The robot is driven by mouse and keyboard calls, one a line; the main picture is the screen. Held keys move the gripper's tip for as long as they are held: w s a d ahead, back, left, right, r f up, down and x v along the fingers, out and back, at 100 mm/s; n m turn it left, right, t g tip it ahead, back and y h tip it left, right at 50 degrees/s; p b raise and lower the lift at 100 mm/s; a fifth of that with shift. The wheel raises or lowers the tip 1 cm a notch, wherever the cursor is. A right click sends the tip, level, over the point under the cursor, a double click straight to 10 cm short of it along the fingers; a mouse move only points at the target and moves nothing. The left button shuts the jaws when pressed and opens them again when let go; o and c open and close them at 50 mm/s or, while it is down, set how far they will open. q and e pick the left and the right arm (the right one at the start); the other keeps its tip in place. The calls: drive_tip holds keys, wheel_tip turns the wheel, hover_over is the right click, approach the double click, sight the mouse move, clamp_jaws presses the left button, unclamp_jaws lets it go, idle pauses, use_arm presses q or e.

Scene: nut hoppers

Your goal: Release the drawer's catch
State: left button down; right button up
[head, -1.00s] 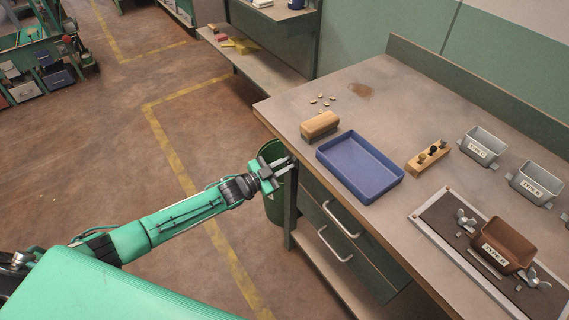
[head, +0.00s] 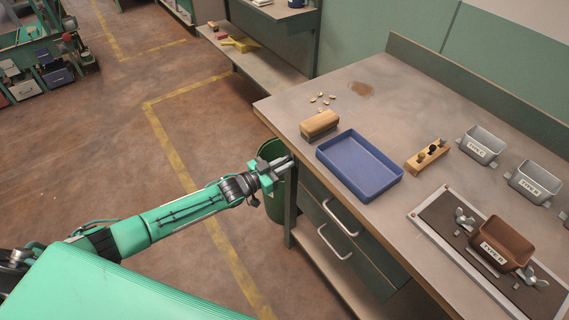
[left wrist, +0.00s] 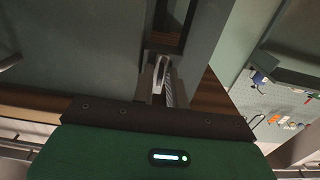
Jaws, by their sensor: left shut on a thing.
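The drawers (head: 340,222) with bar handles are shut under the bench top, on the bench's front. My left gripper (head: 286,162) is at the bench's near left corner, just below the top's edge. In the left wrist view its fingers (left wrist: 162,84) are closed together beside a grey upright with a dark slot. They are shut on a small part there, which I take to be the drawer's catch; the fingers hide nearly all of it. My right gripper is not in view.
On the bench top (head: 387,92) are a blue tray (head: 396,190), a wooden brush-like block (head: 319,124), a wooden peg block (head: 428,156), grey hoppers (head: 482,145) and a brown hopper (head: 503,243). A green bin (head: 274,205) stands behind my left gripper.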

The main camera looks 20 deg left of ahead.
use_arm(q)
drive_tip(key=shift+f, duration=0.1)
drive_tip(key=c, duration=1.6)
unclamp_jaws()
drive_tip(key=b+v, duration=0.1)
drive_tip(key=v, duration=1.3)
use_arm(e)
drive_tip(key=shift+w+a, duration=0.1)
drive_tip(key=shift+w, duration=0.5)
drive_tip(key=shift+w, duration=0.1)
